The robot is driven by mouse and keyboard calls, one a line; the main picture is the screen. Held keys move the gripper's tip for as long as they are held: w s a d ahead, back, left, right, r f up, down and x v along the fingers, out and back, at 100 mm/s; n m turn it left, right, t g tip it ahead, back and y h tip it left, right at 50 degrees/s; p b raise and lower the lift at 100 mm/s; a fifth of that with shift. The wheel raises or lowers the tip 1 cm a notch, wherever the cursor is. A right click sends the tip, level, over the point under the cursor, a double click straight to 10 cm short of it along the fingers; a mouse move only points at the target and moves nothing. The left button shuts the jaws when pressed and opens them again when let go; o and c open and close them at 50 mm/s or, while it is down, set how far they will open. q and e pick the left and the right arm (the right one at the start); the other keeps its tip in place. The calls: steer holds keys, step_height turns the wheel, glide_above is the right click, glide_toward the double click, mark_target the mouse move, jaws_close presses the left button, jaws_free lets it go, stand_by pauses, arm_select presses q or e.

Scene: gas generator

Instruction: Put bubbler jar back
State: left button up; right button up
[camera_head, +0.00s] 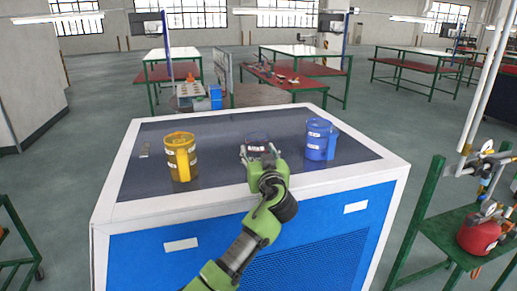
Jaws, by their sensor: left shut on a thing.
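A dark, see-through jar (257,138) with a pale rim shows just beyond my left gripper, over the dark top of a blue and white cabinet (205,203). I take it for the bubbler jar. My left gripper (258,153) is shut on it, and the fingers and wrist hide its lower part. I cannot tell whether it touches the cabinet top. A yellow jar (178,160) with a handle stands upright to the left. A blue jar (319,140) with a handle stands upright to the right. My right gripper is not in view.
The dark cabinet top is free between the jars and behind them. A green stand (434,217) with a red vessel (478,236) and pipework is at the right. Workbenches (287,78) stand farther back, with grey floor between.

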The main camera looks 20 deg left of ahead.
arm_select(q)
steer(key=shift+d+f, duration=0.1)
steer(key=o, duration=1.4)
